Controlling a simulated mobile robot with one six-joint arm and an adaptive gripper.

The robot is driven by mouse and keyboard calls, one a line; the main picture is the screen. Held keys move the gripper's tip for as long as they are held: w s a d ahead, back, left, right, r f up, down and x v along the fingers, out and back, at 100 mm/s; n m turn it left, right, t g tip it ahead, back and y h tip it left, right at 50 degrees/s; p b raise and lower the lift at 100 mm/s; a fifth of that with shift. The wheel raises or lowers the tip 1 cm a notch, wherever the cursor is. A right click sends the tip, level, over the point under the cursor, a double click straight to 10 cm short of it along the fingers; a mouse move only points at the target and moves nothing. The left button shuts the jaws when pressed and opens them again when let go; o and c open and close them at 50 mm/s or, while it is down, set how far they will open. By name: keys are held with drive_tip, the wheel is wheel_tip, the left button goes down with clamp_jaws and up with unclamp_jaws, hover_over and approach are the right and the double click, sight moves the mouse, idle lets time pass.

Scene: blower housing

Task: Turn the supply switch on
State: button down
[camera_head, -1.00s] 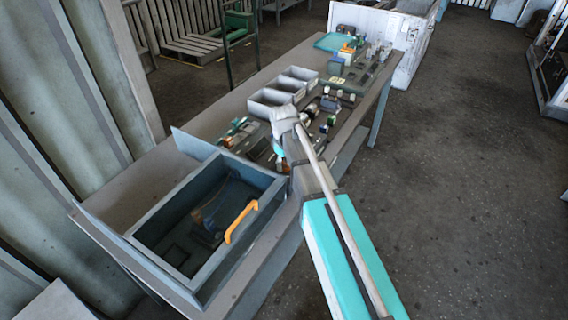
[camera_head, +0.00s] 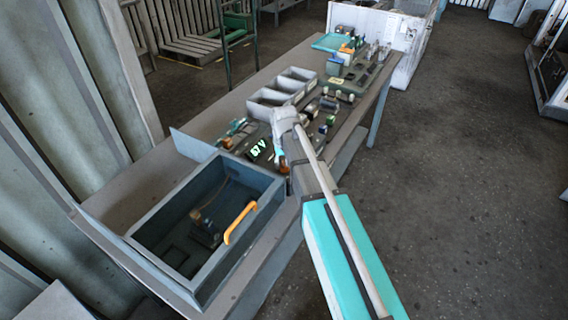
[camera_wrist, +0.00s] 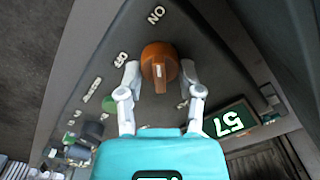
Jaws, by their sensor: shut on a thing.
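The supply switch is an orange rotary knob (camera_wrist: 160,58) on a dark panel in the wrist view. The panel carries an ON label (camera_wrist: 157,14) above the knob and an OFF label (camera_wrist: 121,60) to its left. The knob's raised grip runs roughly up and down in the picture, about in line with ON. My gripper (camera_wrist: 160,74) is shut on the knob, with one finger at each side. A display (camera_wrist: 232,120) beside it is lit green and reads 57; in the head view the lit display (camera_head: 258,149) reads 57 V.
An open grey box (camera_head: 160,222) with an orange handle (camera_head: 240,222) stands at the near end of the bench. Light grey bins (camera_head: 272,97) and several small parts lie farther along. Clear floor (camera_head: 460,190) lies to the right.

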drive_tip(key=shift+c, duration=1.3)
unclamp_jaws()
drive_tip(key=shift+n, duration=0.3)
